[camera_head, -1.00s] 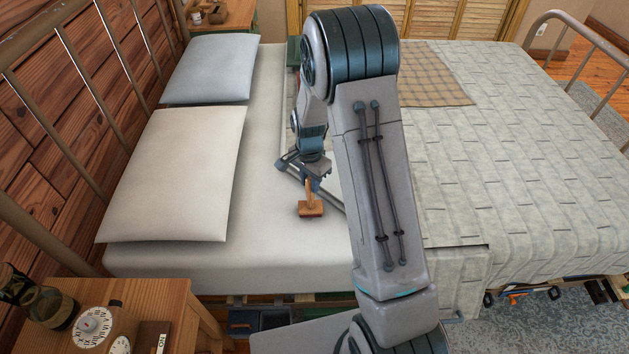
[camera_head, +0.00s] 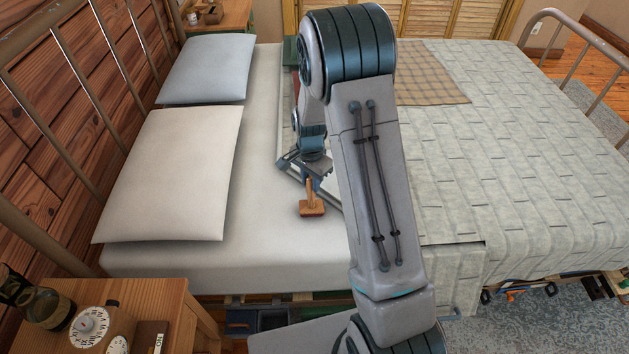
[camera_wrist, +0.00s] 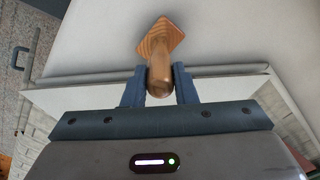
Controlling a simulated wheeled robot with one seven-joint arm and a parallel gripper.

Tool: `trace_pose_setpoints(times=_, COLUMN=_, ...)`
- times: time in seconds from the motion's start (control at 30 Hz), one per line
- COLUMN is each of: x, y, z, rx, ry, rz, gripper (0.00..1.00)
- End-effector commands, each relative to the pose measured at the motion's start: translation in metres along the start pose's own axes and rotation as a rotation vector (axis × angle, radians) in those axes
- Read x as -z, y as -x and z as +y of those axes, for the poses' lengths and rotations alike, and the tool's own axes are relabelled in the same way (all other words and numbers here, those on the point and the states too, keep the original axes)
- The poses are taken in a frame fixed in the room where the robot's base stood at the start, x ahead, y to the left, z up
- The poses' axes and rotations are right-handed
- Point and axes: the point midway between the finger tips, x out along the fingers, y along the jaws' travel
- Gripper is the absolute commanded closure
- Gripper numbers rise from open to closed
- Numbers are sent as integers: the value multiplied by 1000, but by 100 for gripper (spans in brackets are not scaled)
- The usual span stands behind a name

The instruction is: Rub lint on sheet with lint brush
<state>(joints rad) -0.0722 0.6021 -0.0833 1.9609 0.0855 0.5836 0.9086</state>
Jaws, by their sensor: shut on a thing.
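The lint brush (camera_head: 312,208) is a wooden brush with a flat orange-brown head and an upright handle. My gripper (camera_head: 312,184) is shut on its handle. In the wrist view, my gripper's two dark fingers (camera_wrist: 159,88) sit on either side of the rounded handle, and the brush's head (camera_wrist: 162,38) lies beyond them against the white sheet. The white sheet (camera_head: 262,190) covers the pillow end of the bed. The head appears at or just above the sheet; I cannot tell whether it touches. I can make out no lint on the sheet.
Two pillows (camera_head: 172,175) lie on the left by the metal headboard (camera_head: 75,90). A patterned blanket (camera_head: 520,150) covers the right of the bed, with a plaid cloth (camera_head: 432,72) at the back. A nightstand (camera_head: 170,305) with several objects stands front left. Bare sheet lies beside the pillows.

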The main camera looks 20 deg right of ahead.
Motion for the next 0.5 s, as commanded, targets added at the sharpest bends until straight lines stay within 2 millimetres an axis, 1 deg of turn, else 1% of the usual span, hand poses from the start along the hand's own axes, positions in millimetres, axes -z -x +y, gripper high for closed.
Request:
trace_pose_setpoints(times=0.03, x=4, y=0, z=0, rx=1, ry=-5, rz=2, gripper=100)
trace_pose_setpoints(times=0.17, x=7, y=27, z=3, rx=5, ry=-13, rz=4, gripper=100)
trace_pose_setpoints(times=0.27, x=10, y=33, z=6, rx=2, ry=-21, rz=2, gripper=100)
trace_pose_setpoints(times=0.5, x=12, y=55, z=7, rx=2, ry=-26, rz=2, gripper=100)
